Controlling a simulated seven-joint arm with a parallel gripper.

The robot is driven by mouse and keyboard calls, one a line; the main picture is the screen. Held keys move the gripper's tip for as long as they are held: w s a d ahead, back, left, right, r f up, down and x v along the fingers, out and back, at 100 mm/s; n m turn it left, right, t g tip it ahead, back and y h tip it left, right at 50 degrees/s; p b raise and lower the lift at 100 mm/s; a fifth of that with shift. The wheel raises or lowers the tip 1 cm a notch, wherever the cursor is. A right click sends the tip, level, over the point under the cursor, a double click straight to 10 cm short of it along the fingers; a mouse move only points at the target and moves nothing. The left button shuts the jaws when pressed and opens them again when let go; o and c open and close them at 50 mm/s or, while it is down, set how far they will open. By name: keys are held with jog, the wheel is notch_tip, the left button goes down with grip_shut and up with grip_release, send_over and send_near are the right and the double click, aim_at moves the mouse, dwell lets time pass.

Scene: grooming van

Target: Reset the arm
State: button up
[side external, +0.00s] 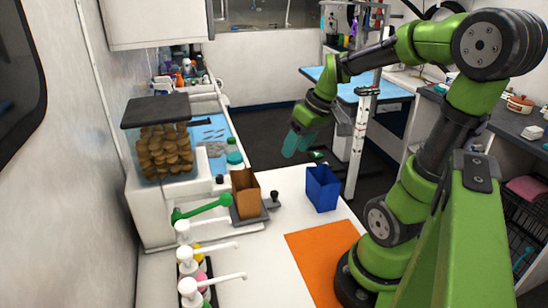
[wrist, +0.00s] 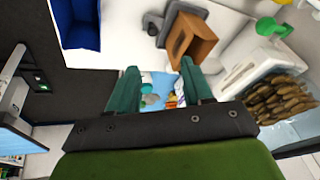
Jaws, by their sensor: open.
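My gripper (side external: 300,143) hangs in the air above the far edge of the white counter, with its teal fingers pointing down and left. In the wrist view its two fingers (wrist: 158,88) stand apart, with nothing between them. The blue bin (side external: 322,188) stands on the counter, below and a little right of the gripper. A brown open-topped box (side external: 246,194) stands on a grey scale-like base to the left. Both also show in the wrist view, the blue bin (wrist: 80,25) at upper left and the brown box (wrist: 190,40) at upper middle.
An orange mat (side external: 322,262) lies on the counter near my base. A lidded clear container of brown treats (side external: 163,150), a green scoop-like tool (side external: 203,208) and white pump bottles (side external: 200,252) stand at the left. A blue-topped table (side external: 395,92) stands behind.

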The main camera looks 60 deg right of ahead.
jog(key=s+a+r+t+y, duration=0.1)
jog(key=a+r, duration=0.3)
jog(key=a, duration=1.2)
jog(key=shift+s+a+r+t, duration=0.15)
jog(key=shift+a+r+t, duration=0.2)
jog(key=shift+t, duration=0.55)
